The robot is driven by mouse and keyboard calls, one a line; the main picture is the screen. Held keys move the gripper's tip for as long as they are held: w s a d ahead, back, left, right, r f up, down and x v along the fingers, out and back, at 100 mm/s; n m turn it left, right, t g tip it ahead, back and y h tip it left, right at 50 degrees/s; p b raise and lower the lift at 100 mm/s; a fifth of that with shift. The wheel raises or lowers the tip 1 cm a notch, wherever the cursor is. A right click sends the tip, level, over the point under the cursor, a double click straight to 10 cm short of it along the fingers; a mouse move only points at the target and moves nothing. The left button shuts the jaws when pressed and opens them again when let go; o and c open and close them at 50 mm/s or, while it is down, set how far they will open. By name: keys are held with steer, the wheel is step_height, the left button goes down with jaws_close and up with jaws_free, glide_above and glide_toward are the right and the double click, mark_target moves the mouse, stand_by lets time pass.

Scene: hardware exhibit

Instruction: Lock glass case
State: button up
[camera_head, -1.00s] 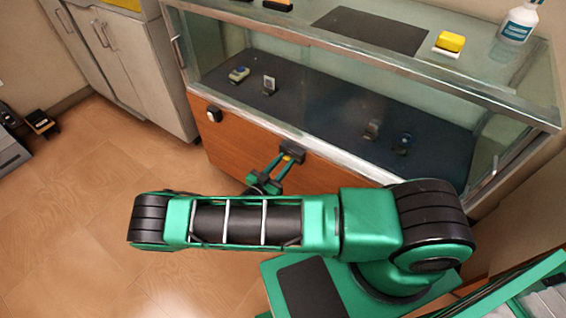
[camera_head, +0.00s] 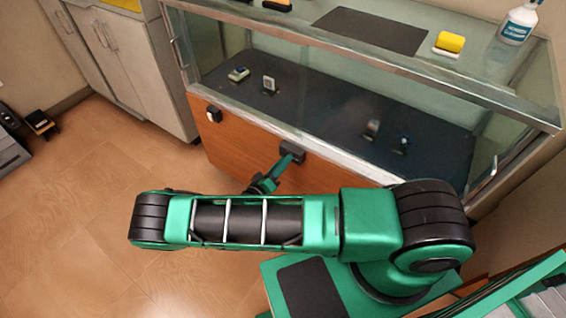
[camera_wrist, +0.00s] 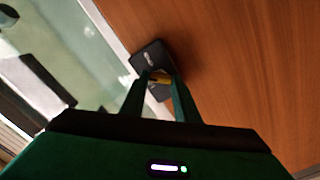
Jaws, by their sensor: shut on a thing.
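The glass case (camera_head: 240,150) has a wooden front panel below its glass display space. A black lock box (camera_head: 293,149) sits on the panel's upper edge. It also shows in the wrist view (camera_wrist: 148,57). My gripper (camera_head: 287,162) reaches this lock from the front. In the head view the fingers hide the key.
Another black fitting (camera_head: 213,113) is on the panel's left. Several small items stand inside the case. A spray bottle (camera_head: 518,22) and a yellow sponge-like object (camera_head: 449,42) are on top. Grey cabinets (camera_head: 125,65) stand at the left. The floor (camera_head: 90,200) at left is mostly clear.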

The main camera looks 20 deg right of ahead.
steer(key=shift+w+a+f+n, duration=0.1)
steer(key=shift+a+n, duration=0.05)
steer(key=shift+n, duration=1.8)
steer(key=shift+w+a+f+n, duration=0.1)
steer(key=shift+a+n, duration=0.05)
steer(key=shift+n, duration=1.8)
steer(key=shift+s, duration=0.1)
steer(key=o, duration=0.9)
steer(key=shift+f, duration=0.1)
steer(key=shift+o, duration=0.7)
steer(key=shift+d, duration=0.1)
steer(key=v, duration=1)
steer(key=shift+s+a, duration=0.2)
steer(key=shift+a, duration=0.15)
